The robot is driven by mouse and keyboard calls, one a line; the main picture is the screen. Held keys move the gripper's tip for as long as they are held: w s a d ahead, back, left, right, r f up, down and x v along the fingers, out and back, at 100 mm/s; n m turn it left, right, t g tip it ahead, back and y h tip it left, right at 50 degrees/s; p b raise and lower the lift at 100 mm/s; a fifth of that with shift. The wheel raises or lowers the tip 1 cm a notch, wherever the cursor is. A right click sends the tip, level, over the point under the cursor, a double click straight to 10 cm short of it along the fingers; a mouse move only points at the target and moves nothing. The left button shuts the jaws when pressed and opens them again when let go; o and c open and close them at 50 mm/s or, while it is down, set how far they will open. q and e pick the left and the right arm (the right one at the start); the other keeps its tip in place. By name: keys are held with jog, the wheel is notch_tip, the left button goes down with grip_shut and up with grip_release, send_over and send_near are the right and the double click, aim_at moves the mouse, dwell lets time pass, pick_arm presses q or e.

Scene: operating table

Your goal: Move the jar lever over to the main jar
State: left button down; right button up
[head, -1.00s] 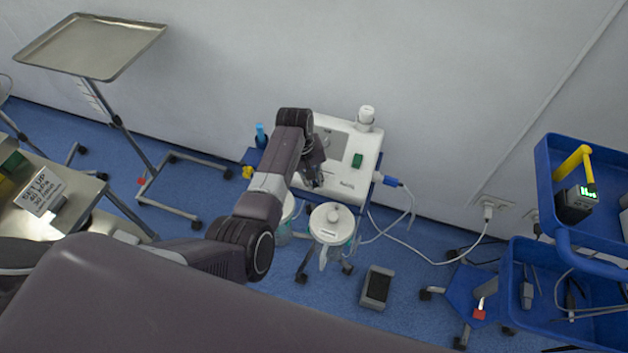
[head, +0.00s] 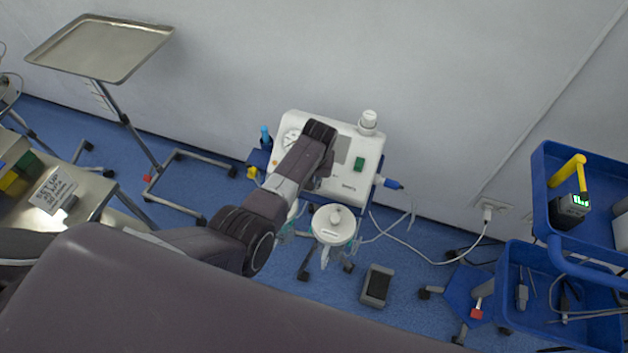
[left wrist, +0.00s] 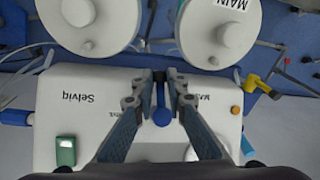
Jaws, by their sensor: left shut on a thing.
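The jar lever (left wrist: 161,117) is a small blue knob on a thin stem, on the front of the white suction unit (head: 345,185). My left gripper (left wrist: 161,78) is shut on it, with one finger on either side. In the left wrist view the main jar (left wrist: 208,25), with a white lid marked MAIN, is at upper right. A second white-lidded jar (left wrist: 88,18) is at upper left. It also shows in the head view (head: 334,224). In the head view my left arm hides the lever and most of the main jar. My right gripper is out of view.
A foot pedal (head: 377,286) lies on the blue floor. A white cable runs right to a wall socket (head: 488,212). A blue cart (head: 575,235) stands at right. A metal tray stand (head: 100,45) and steel table (head: 75,205) are at left.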

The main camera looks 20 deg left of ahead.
pick_arm(q)
jog(key=m, duration=0.1)
jog(key=a+m+y+p, duration=0.1)
jog(key=m+t+y, duration=0.1)
jog(key=m, duration=0.1)
jog(key=shift+a, duration=0.25)
jog(key=shift+w+a+r+m+t+y+p, duration=0.1)
jog(key=shift+a+m+t+y+p, duration=0.25)
jog(key=shift+m, duration=0.45)
jog(key=shift+w+a+r+m+t+y+p, duration=0.1)
jog(key=shift+a+m+t+y+p, duration=0.25)
jog(key=shift+m, duration=0.45)
jog(key=shift+d, duration=0.1)
jog(key=c, duration=1.9)
grip_release()
jog(key=shift+c, duration=0.2)
jog(key=v, duration=1.2)
jog(key=shift+d, duration=0.2)
jog(key=shift+w+f, duration=0.1)
jog(key=shift+f, duration=0.05)
